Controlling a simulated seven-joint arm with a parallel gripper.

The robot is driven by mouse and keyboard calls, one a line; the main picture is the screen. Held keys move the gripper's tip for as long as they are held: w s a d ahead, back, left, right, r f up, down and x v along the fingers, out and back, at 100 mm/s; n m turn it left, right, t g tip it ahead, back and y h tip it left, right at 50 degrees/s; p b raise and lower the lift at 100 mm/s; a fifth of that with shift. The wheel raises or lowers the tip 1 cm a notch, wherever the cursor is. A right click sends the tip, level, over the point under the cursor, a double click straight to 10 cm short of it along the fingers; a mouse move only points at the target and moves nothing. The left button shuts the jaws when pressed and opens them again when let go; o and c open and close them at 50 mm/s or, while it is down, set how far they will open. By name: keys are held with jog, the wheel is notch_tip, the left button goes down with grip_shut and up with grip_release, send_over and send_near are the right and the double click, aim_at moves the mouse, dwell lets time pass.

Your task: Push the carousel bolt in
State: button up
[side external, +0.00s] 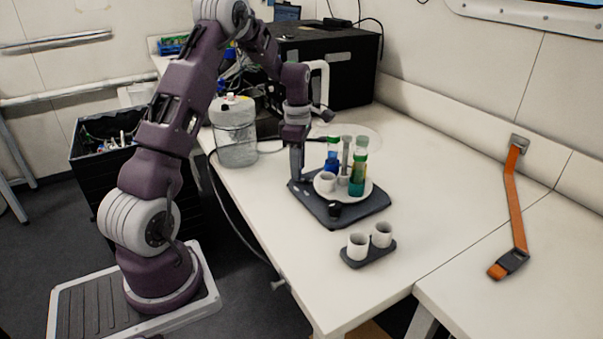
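The carousel is a white round plate (341,198) on a dark square base (366,208) on the white bench. It carries a tube with blue liquid (331,163), a tube with teal liquid and a green cap (357,178), and white cups (327,182) around a grey centre post (346,155). A small black knob (335,209) sits at the front of the base; I cannot tell whether it is the bolt. My gripper (296,176) points down at the base's back left edge, beside the plate. Its fingers look close together, but their gap and tips are too small to read.
A dark holder with two white cups (369,250) stands in front of the carousel. A grey jug (235,130) stands at the left bench edge, a black box (335,65) behind. An orange strap (515,205) lies at right. The bench right of the carousel is clear.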

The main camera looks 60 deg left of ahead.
jog(key=c, duration=0.7)
jog(key=shift+o, duration=0.2)
jog(key=shift+w+d, duration=0.6)
jog(key=o, duration=0.7)
jog(key=shift+s+a, duration=0.65)
jog(key=shift+r, duration=2.25)
